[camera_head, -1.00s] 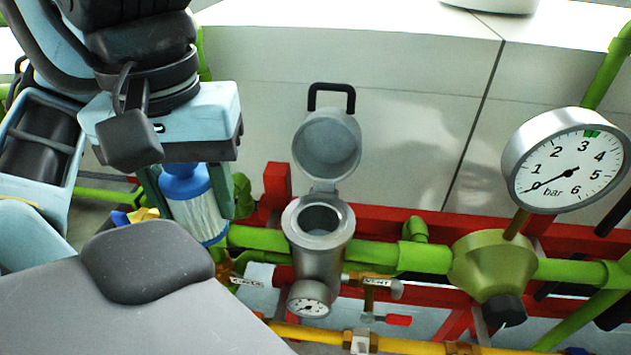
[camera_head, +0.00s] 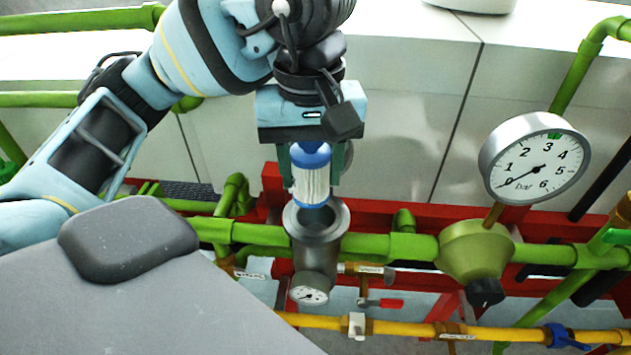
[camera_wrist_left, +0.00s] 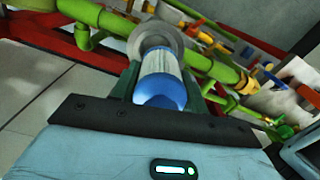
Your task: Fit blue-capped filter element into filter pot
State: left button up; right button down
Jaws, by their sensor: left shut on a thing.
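The blue-capped filter element (camera_head: 311,186) is white and pleated, with a blue cap at the top and a blue ring at its lower end. My left gripper (camera_head: 311,165) is shut on it near the cap and holds it upright. The grey metal filter pot (camera_head: 316,255) stands below, and the element's lower end overlaps its open mouth in the head view. I cannot tell whether the tip is inside or just above. In the left wrist view the element (camera_wrist_left: 160,75) points at the pot's round rim (camera_wrist_left: 150,30). My right gripper is not in view.
Green pipes (camera_head: 390,246) run on both sides of the pot along a red frame (camera_head: 270,180). A large bar gauge (camera_head: 535,166) stands to the right. A small valve with a red handle (camera_head: 380,303) and a yellow pipe (camera_head: 400,328) lie below.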

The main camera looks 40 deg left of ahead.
aim_at(316, 192)
pick_arm(q)
jog(key=shift+w+d, duration=0.15)
jog(key=shift+w, duration=0.2)
notch_tip(316, 192, down, 4)
jog(key=shift+r, duration=0.2)
jog(key=shift+f+b, duration=0.5)
jog(key=shift+f, duration=0.1)
jog(key=o, duration=1)
jog(key=shift+o, duration=0.2)
